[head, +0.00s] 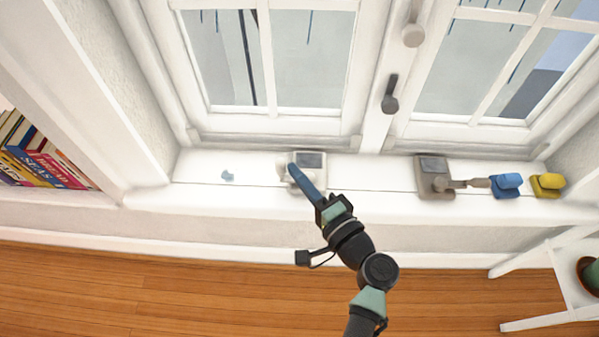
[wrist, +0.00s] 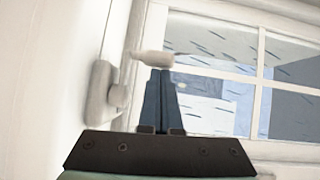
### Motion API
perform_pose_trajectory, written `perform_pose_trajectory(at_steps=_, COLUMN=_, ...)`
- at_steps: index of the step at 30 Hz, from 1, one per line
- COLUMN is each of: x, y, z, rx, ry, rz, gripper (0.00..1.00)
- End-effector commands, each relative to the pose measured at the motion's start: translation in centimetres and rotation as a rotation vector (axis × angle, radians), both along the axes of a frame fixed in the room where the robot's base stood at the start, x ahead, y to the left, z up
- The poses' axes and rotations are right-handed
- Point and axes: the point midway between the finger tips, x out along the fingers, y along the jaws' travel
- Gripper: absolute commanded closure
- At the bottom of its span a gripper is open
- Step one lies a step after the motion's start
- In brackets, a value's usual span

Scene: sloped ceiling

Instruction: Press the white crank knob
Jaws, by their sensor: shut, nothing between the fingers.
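A white crank unit (head: 312,178) with a grey panel on top stands on the window sill. Its pale knob (head: 283,169) shows at its left side, partly beside my fingertips. My gripper (head: 293,169) has long blue fingers, closed together and empty, reaching over the unit's left part. In the wrist view the shut fingertips (wrist: 160,72) appear right below a pale knob (wrist: 157,58) on a short arm, beside a whitish housing (wrist: 101,88). I cannot tell whether they touch it. My fingers hide part of the unit in the head view.
A beige crank unit (head: 431,182) stands farther right on the sill (head: 375,202), near a blue block (head: 507,186) and a yellow block (head: 548,186). A small blue-grey object (head: 227,176) lies left. Window handles (head: 390,97) project above. Books (head: 45,160) stand far left.

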Motion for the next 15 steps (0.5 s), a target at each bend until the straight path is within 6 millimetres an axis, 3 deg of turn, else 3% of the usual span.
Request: perform_pose_trajectory(at_steps=15, x=-0.03, y=0.41, z=0.42, rx=-0.087, ry=0.001, rz=0.002, gripper=1.0)
